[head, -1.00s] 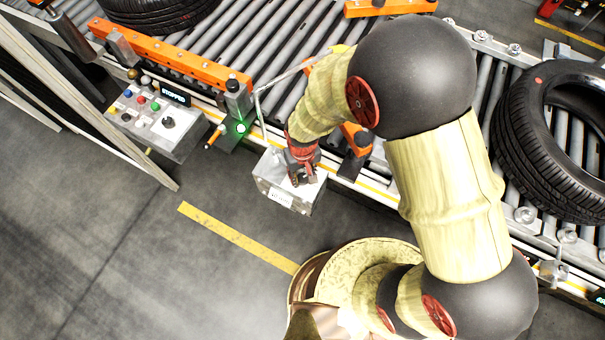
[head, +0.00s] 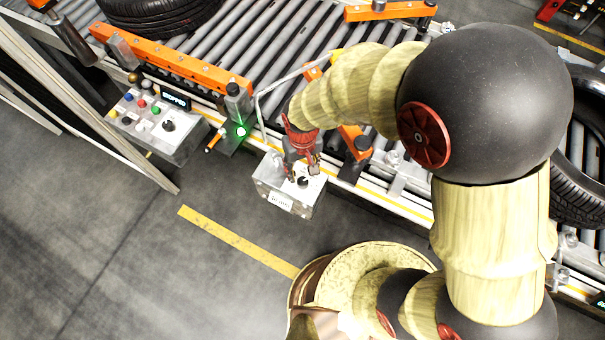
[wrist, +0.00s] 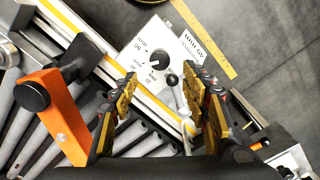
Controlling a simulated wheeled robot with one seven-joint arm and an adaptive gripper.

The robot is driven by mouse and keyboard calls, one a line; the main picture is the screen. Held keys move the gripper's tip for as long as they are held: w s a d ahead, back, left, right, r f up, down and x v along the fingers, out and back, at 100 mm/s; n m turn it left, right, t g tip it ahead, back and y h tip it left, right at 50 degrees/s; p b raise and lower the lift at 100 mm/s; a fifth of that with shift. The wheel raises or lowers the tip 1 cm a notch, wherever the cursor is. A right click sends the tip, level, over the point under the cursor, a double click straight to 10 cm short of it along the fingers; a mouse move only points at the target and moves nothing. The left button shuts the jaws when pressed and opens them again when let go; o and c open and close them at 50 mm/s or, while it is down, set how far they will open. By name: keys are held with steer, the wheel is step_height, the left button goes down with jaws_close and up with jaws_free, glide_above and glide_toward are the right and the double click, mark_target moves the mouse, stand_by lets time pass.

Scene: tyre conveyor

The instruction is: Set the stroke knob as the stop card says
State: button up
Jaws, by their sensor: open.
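The stroke knob (wrist: 160,61) is a small black knob on the top of a grey box (head: 268,183). Dial marks and numbers surround it in the wrist view, too small and turned for a sure reading of its setting. A white card (wrist: 195,47) with black print ending in "mm" sits beside the dial; its number is upside down and uncertain. The card also shows on the box's front in the head view (head: 280,201). My gripper (wrist: 162,82) is open and empty, fingers apart on either side of the knob, not visibly touching it.
A roller conveyor (head: 300,45) with orange guide rails runs behind the box. A control panel (head: 150,135) with coloured buttons and a lit display stands at left. A green lamp (head: 241,131) glows between them. Open floor (head: 140,260) lies in front.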

steer(key=shift+r, duration=2.05)
steer(key=s+d+r+m+t+b, duration=0.2)
steer(key=s+d+r+b, duration=0.1)
steer(key=d+r, duration=0.6)
steer(key=s+d+r+m+t+b, duration=0.3)
steer(key=s+d+r, duration=0.1)
steer(key=d+r, duration=0.6)
steer(key=shift+s+d+t+b, duration=0.3)
steer(key=shift+s+d+b, duration=0.05)
steer(key=shift+d, duration=1.45)
